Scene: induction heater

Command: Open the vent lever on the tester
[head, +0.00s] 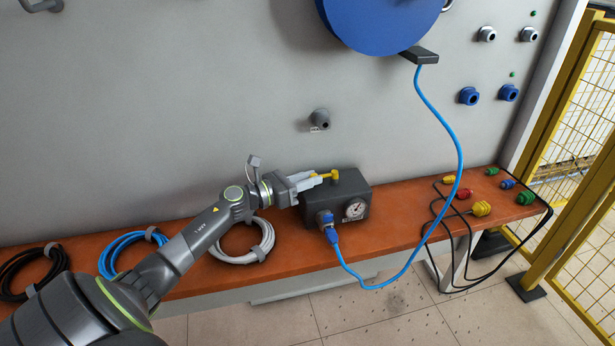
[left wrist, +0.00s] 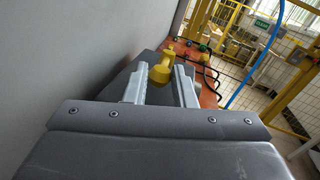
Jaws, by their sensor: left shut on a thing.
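The tester (head: 352,187) is a dark grey box with a round gauge (head: 355,210) on its front, standing on the orange-brown bench against the wall. The yellow vent lever (head: 333,174) is on top of it. My left gripper (head: 316,181) reaches in from the left and is shut on the lever. In the left wrist view the lever (left wrist: 161,73) sits between the fingertips of the gripper (left wrist: 160,84). The fingers partly hide the lever's lower part. My right gripper is not in view.
A blue hose (head: 403,275) runs from the tester's front up to the blue reel (head: 380,20). Coiled cables (head: 243,252) lie to the left on the bench (head: 405,208). Colored plugs (head: 481,208) on black cables lie to the right. A yellow fence (head: 580,150) stands at far right.

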